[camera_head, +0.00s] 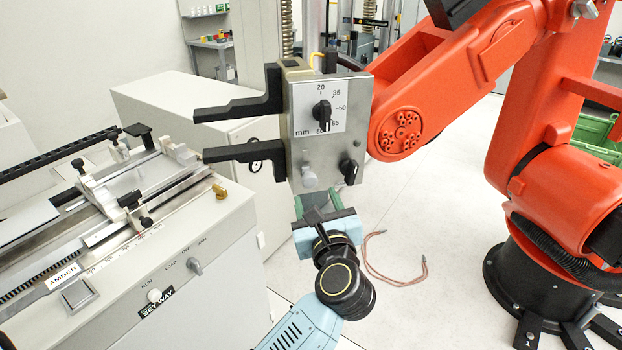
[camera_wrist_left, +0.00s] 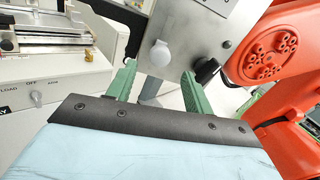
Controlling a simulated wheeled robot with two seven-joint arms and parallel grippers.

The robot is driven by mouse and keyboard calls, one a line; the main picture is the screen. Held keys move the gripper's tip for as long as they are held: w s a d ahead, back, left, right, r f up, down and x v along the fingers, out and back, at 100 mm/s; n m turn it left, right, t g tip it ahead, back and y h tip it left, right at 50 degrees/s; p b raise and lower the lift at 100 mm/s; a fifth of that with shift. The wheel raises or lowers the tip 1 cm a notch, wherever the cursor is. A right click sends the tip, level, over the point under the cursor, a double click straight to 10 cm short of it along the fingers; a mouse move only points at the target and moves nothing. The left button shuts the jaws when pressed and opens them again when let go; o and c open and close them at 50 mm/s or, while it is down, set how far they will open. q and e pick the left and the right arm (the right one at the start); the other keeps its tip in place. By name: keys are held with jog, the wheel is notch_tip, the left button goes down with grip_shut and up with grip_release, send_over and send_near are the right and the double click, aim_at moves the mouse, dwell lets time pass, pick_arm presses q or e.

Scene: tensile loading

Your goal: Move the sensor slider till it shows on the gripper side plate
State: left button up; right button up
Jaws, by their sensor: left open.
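The gripper side plate (camera_head: 344,104) is a grey metal face on the orange robot's tool, with a white mm scale. I cannot tell which part is the sensor slider. My left gripper (camera_head: 322,196) is open just below the plate; its green fingers, with a gap between them (camera_wrist_left: 159,73), appear empty.
Two black jaws (camera_head: 240,110) reach left from the plate. The orange robot arm (camera_head: 430,90) stands at right. A testing bench (camera_head: 200,240) with switches fills the left. A reddish cable (camera_head: 375,262) lies on the open white floor.

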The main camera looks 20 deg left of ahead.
aim_at(311, 183)
pick_arm(q)
jog(key=p+x, duration=0.1)
jog(key=x, duration=0.5)
jog(key=shift+s, duration=0.1)
jog(key=shift+c, duration=0.4)
grip_shut()
